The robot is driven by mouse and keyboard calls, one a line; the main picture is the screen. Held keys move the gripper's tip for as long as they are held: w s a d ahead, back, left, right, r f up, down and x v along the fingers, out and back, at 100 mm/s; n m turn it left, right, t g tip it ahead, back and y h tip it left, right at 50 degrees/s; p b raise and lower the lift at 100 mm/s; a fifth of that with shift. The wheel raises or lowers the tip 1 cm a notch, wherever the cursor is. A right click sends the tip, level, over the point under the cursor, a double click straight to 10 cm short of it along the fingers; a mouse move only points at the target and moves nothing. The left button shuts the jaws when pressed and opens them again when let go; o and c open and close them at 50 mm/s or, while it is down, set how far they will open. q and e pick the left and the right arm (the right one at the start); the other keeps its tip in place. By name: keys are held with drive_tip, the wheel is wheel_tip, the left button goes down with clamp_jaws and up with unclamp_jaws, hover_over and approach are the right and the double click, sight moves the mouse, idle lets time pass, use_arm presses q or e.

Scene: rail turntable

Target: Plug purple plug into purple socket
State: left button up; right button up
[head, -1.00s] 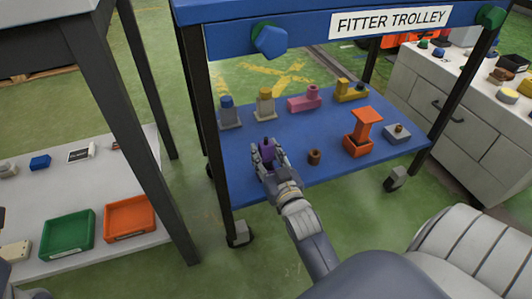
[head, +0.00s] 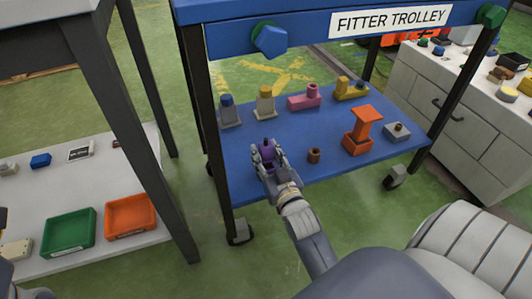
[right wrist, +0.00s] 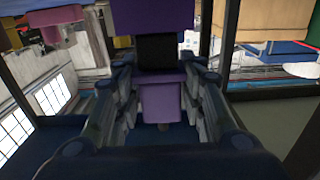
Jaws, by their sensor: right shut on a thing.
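My right gripper (head: 267,160) is over the left front part of the blue trolley shelf (head: 238,172). It is shut on a purple piece, the purple plug (head: 267,149), which stands up between the fingers. In the right wrist view the plug (right wrist: 160,100) is between the fingers, with a black band above it and more purple at the top edge. I cannot tell whether that upper purple part is the plug or the socket. No separate purple socket can be made out in the head view. My left gripper is not clearly in view.
On the shelf stand a blue-topped grey block (head: 228,112), a yellow-topped one (head: 265,104), pink (head: 305,97) and yellow (head: 350,89) pieces, a brown cylinder (head: 314,156), an orange piece (head: 362,131) and a grey block (head: 397,132). Dark trolley legs (head: 203,95) flank the shelf.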

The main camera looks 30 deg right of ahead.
sight(267, 165)
drive_tip(key=shift+f+b, duration=0.75)
drive_tip(key=shift+f, duration=0.85)
drive_tip(key=o, duration=1.2)
drive_tip(key=shift+f, duration=0.1)
drive_tip(key=shift+v, duration=3.8)
